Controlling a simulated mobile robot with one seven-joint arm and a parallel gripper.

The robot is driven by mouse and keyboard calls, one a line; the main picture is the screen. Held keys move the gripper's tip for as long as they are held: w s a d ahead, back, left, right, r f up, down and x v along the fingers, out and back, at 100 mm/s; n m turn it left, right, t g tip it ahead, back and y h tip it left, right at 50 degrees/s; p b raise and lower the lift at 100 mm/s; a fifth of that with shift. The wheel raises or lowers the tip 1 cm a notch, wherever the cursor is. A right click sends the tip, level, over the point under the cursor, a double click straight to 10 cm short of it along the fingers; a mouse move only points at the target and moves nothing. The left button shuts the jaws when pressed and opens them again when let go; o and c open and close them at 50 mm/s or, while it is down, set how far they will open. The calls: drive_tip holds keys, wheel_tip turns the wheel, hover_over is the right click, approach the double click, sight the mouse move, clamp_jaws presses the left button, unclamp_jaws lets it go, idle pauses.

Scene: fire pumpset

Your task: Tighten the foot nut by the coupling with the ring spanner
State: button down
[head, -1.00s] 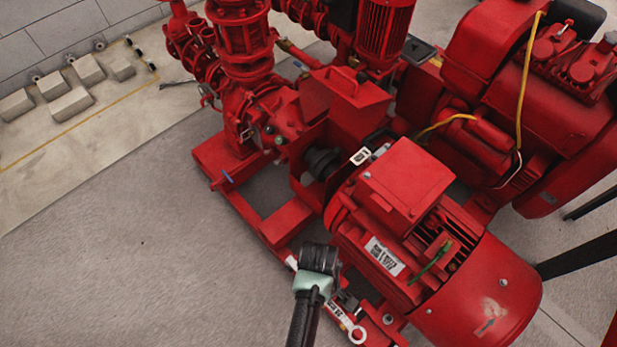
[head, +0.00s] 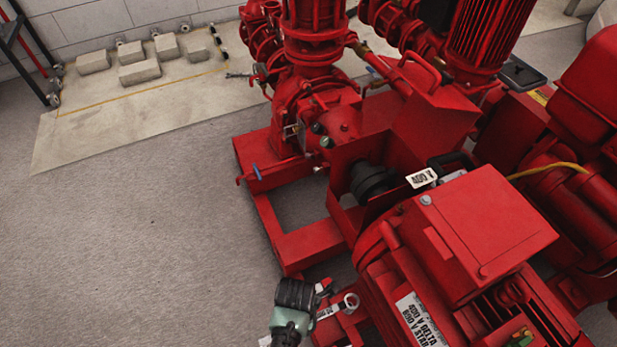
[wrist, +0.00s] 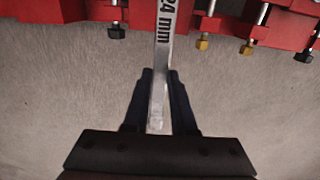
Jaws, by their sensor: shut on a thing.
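My gripper (head: 299,300) is shut on the ring spanner (head: 329,311), beside the front edge of the red base frame. The spanner's ring end points right, over or beside the frame near the motor foot. In the wrist view, the spanner shaft (wrist: 164,45), marked "24 mm", runs straight up between the fingers (wrist: 160,76). Its ring end is out of that view. The black coupling (head: 371,182) shows in the open red guard. Which nut is the foot nut, and whether the ring is on it, I cannot tell.
The wrist view shows gold bolts (wrist: 203,43) and black bolts (wrist: 117,32) along the red frame's edge. The red motor (head: 480,235) and pump casing (head: 335,125) stand close by. The grey floor (head: 130,250) to the left is clear. Concrete blocks (head: 139,73) lie at the back left.

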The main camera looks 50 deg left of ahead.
drive_tip(key=shift+w+f, duration=0.15)
drive_tip(key=shift+r+p, duration=0.2)
drive_tip(key=shift+p, duration=0.25)
drive_tip(key=shift+f+b, duration=1.9)
drive_tip(key=shift+f, duration=0.8)
drive_tip(key=shift+f+b, duration=0.95)
drive_tip(key=shift+f, duration=0.4)
drive_tip(key=shift+w, duration=0.1)
